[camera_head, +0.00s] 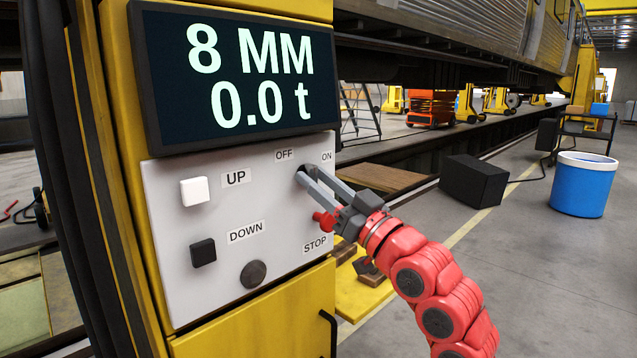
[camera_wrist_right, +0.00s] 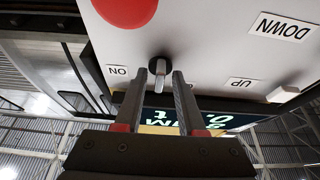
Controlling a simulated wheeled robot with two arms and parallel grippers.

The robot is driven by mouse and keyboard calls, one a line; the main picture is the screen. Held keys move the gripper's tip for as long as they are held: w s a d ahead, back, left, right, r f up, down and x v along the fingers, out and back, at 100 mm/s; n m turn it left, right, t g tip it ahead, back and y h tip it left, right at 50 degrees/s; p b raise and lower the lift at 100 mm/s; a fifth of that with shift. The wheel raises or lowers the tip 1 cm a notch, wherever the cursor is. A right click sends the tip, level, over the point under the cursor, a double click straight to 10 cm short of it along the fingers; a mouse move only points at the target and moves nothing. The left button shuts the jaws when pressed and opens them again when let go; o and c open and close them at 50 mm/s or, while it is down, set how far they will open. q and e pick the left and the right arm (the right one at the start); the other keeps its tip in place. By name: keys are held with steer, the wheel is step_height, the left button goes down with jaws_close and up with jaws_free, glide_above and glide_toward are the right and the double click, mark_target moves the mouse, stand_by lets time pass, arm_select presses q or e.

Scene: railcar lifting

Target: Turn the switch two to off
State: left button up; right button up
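The white control panel (camera_head: 215,268) is on a yellow column, with OFF and ON labels at its upper right. The rotary switch (camera_wrist_right: 160,68) is a dark round knob with a grey lever, standing upright in the right wrist view. In the head view the switch is mostly hidden by my gripper fingers, just below the labels. My right gripper (camera_head: 308,180) is at the switch with its fingers apart. In the right wrist view the fingertips (camera_wrist_right: 157,78) are either side of the lever, with gaps visible. I cannot tell which label the lever points to. My left gripper is not in view.
The panel also has a white UP button (camera_head: 194,191), a black DOWN button (camera_head: 203,252), a dark round knob (camera_head: 253,274) and a red STOP button (camera_head: 325,222) close below my right gripper. The display (camera_head: 240,80) above reads 8 MM and 0.0 t. A blue bin (camera_head: 583,187) stands far right.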

steer(key=shift+d+f, duration=0.1)
steer(key=v, duration=1.7)
steer(key=shift+s+d, duration=0.1)
